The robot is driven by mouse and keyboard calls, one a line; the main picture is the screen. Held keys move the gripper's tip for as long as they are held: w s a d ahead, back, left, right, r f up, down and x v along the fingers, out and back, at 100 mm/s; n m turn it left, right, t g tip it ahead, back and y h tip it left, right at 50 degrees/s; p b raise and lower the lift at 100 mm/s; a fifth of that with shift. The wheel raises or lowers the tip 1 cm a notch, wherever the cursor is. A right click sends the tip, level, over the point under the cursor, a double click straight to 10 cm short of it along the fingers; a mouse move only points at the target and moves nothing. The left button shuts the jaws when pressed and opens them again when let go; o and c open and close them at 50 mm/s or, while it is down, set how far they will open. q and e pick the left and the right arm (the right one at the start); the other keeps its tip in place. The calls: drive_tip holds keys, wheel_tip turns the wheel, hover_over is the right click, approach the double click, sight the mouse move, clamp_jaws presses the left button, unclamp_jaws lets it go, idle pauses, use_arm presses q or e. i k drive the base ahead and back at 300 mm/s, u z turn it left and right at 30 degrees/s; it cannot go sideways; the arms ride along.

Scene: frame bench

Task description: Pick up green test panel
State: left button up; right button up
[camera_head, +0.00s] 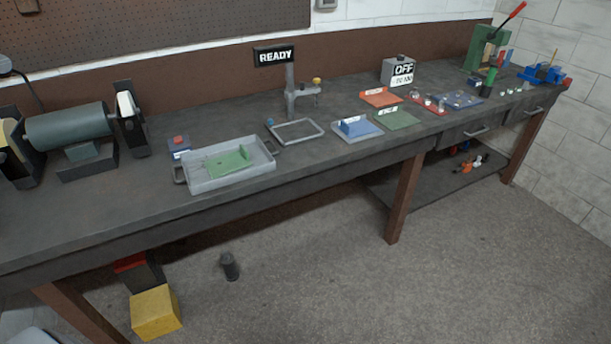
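A green panel (228,162) lies in a light grey tray (234,180) with dark side handles, on the left half of the bench. It is flat with a raised part on its right side. A second flat green piece (397,120), darker, with a small white label at its back, lies further right beside a blue piece (357,127). I cannot tell whether it is a panel or a mat. Neither of my grippers is in view.
The dark bench (330,164) runs across the view, with its front edge towards me. A grinder-like machine (70,125) stands left. A yellow box (155,312) is on the floor.

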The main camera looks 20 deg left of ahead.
sight(223, 165)
drive_tip(key=z, duration=0.85)
drive_tip(key=i, duration=1.65)
drive_tip(key=u, duration=0.95)
drive_tip(key=i, duration=0.7)
drive_tip(key=u, duration=0.85)
